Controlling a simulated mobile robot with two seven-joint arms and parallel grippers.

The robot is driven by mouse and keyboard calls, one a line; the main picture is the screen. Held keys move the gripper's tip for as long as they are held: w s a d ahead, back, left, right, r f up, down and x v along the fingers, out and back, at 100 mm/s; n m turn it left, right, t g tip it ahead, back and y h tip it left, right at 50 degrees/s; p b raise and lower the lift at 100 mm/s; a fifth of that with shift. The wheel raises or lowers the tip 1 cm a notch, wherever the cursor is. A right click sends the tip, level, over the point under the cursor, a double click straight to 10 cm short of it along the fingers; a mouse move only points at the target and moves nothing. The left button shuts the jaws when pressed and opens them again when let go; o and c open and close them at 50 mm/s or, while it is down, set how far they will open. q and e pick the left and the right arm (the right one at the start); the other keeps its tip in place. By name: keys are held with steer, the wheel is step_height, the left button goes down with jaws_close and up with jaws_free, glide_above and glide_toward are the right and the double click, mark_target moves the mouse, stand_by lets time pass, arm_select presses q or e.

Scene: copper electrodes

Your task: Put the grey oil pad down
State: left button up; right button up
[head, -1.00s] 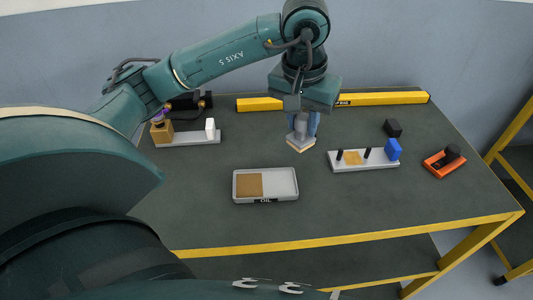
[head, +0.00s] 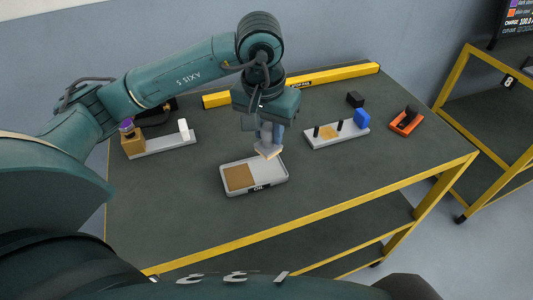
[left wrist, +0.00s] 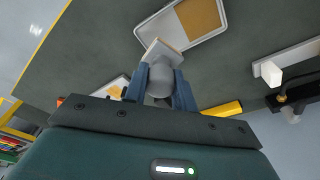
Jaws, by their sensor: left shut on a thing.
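My left gripper (head: 270,138) comes down from above and is shut on the grey oil pad (head: 267,150), which has a grey grip and a pale square base. In the left wrist view the pad (left wrist: 162,52) sits between the two blue fingers (left wrist: 160,80). The grey tray marked OIL (head: 279,172) lies on the table just in front of it in the head view. The tray has a brown patch on its left part and a bare right part. The pad overlaps the tray's back right edge in the picture and appears raised above it. My right gripper is not in view.
A pale rail with a white block (head: 184,130) lies left. A yellow bar (head: 330,78) runs along the back. The table front is clear.

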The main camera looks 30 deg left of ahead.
mark_target(267, 146)
arm_select(q)
step_height(267, 146, down, 6)
steer(key=shift+r, duration=0.15)
stand_by(0.3)
steer(key=shift+f, duration=0.25)
steer(key=o, duration=0.9)
steer(key=shift+r, duration=0.1)
steer(key=shift+o, duration=0.2)
